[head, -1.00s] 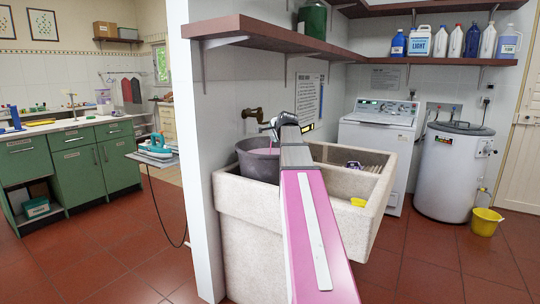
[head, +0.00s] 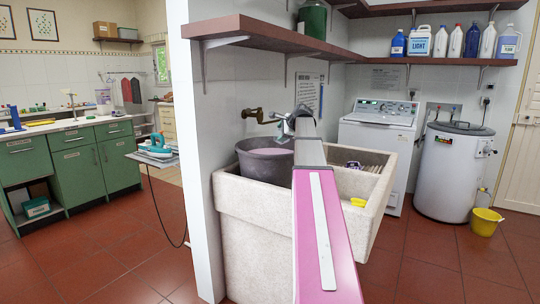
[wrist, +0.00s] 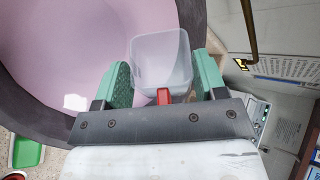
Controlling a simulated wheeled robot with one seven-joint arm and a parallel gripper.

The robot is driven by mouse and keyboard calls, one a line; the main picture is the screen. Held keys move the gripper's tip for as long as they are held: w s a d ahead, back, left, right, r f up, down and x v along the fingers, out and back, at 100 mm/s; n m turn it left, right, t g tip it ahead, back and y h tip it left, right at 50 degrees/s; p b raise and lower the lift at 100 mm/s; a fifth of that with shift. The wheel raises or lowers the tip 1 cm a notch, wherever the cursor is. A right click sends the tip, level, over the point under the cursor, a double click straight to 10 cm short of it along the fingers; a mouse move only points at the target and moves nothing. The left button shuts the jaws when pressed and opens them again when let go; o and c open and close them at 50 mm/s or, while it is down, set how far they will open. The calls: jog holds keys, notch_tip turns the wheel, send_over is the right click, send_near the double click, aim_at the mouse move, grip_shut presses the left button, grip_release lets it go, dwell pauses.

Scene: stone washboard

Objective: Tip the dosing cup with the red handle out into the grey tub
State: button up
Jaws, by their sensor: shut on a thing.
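The dosing cup (wrist: 162,58) is clear and box-shaped, with a red handle (wrist: 164,97). My gripper (wrist: 164,80) is shut on the cup by its handle, between the green finger pads. In the wrist view the cup overlaps the edge of the grey tub (wrist: 188,25). I cannot tell whether anything is left in the cup. The grey tub (head: 262,168) stands in the left part of the stone sink, with a pink surface inside.
The stone washboard sink (head: 250,210) holds a yellow item (head: 357,202) on its right side. A brass tap (head: 258,115) sticks out of the wall above the tub. A shelf (head: 270,36) runs overhead. A washing machine (head: 375,130) stands behind.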

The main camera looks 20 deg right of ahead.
jog(key=shift+w+d+f+m+g+y, duration=0.35)
jog(key=shift+w+d+m+g+y, duration=0.15)
jog(key=shift+d+m+y, duration=0.3)
jog(key=w+d+f+m+g+y+b, duration=0.1)
jog(key=w+d+f+m+y+b, duration=0.15)
jog(key=d+m+y, duration=0.35)
notch_tip(320, 180, up, 8)
jog(key=d+n, duration=0.1)
jog(key=shift+w+d+f, duration=0.15)
jog(key=shift+w+d, duration=0.15)
jog(key=shift+d, duration=0.05)
